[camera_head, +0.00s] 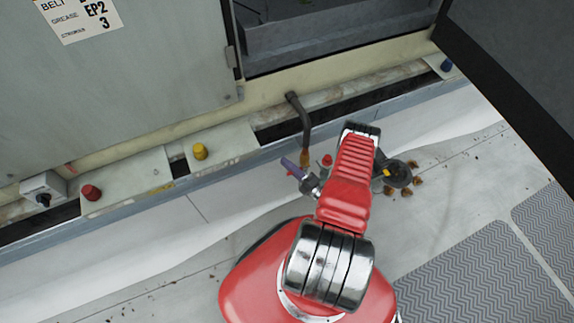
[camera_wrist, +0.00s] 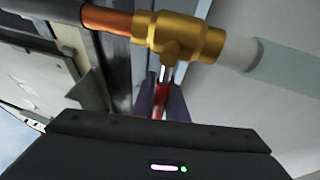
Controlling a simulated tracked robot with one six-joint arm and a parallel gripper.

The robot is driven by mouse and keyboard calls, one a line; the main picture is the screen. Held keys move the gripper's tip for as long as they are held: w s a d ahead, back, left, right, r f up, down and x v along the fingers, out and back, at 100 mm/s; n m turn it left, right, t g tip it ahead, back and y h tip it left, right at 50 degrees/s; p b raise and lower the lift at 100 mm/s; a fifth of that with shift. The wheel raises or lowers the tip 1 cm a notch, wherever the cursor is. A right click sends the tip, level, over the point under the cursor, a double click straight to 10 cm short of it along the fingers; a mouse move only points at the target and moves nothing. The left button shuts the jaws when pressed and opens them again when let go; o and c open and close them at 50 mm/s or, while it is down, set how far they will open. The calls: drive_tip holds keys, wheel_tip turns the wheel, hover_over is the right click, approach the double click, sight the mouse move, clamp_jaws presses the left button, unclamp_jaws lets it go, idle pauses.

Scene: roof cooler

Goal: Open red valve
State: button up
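The valve has a brass body (camera_wrist: 185,38) on a pipe across the top of the wrist view. A stem runs down from it to a red handle (camera_wrist: 161,98). My gripper's two purple fingers (camera_wrist: 162,103) stand on either side of the red handle, close to it; I cannot tell whether they press on it. My dark wrist housing hides the lower part. In the head view my gripper (camera_head: 299,172) is near the brass fitting at the foot of the bent pipe (camera_head: 304,128). A small red part (camera_head: 327,160) shows beside it.
A grey cabinet (camera_head: 130,90) stands at the left. A red knob (camera_head: 91,192), a yellow knob (camera_head: 200,151) and a blue knob (camera_head: 446,64) sit along the ledge. A switch box (camera_head: 45,187) is at the far left. Grey ribbed mats (camera_head: 480,275) lie at the lower right.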

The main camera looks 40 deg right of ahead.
clamp_jaws()
drive_tip(key=shift+a, duration=0.15)
